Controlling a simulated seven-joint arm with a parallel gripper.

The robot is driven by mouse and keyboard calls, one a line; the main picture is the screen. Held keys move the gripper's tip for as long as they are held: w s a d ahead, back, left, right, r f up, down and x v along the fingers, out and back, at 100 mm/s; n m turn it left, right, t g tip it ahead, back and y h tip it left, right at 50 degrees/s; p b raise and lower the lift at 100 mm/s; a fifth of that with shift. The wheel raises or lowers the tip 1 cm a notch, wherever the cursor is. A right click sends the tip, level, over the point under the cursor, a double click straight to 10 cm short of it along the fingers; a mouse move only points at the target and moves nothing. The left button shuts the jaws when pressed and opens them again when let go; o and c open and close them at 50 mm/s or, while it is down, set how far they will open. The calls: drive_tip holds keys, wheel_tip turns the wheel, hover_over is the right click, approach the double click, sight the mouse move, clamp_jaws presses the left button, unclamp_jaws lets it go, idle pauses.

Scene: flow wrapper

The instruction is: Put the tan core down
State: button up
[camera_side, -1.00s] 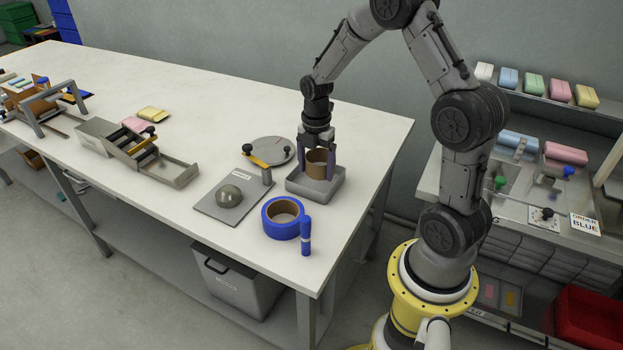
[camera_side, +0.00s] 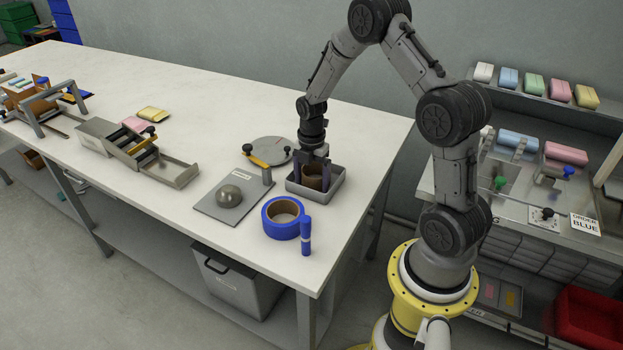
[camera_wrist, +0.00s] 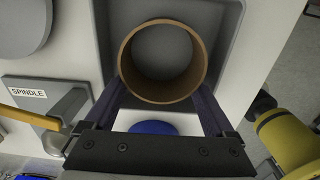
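The tan core (camera_side: 314,176), a short hollow ring, is upright inside the walls of a grey square tray (camera_side: 318,198) near the right end of the bench. In the wrist view I look down into the open core (camera_wrist: 163,97), over the tray floor (camera_wrist: 225,22). My gripper (camera_side: 312,178) points straight down, its fingers on opposite sides of the core. In the wrist view the fingertips (camera_wrist: 163,88) meet the core's outer wall. I cannot tell whether the core's bottom touches the tray floor.
A blue tape roll (camera_side: 281,222) and a blue upright tube (camera_side: 306,236) stand in front of the tray. A grey plate (camera_side: 215,205) labelled SPINDLE with a dome (camera_side: 229,196) is to the left. A round grey disc (camera_side: 267,148) lies behind.

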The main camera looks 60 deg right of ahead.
drive_tip(key=shift+o, duration=0.5)
drive_tip(key=s+a+r+m+t, duration=0.1)
drive_tip(key=a+r+m, duration=0.1)
drive_tip(key=r, duration=0.7)
drive_tip(key=s+a+r+m, duration=0.1)
drive_tip(key=a+r, duration=0.2)
drive_tip(key=r, duration=0.6)
drive_tip(key=s+a+r+m+t, duration=0.2)
drive_tip(key=s+a+r+m, duration=0.1)
drive_tip(key=s+a+m, duration=0.3)
drive_tip(key=s+a+r+m+t, duration=0.2)
drive_tip(key=s+a+r+m, duration=0.2)
drive_tip(key=s+m, duration=0.5)
drive_tip(key=s+a, duration=0.2)
drive_tip(key=shift+s+a+r+t, duration=0.2)
drive_tip(key=shift+s+a+t, duration=0.05)
drive_tip(key=shift+s+t, duration=0.05)
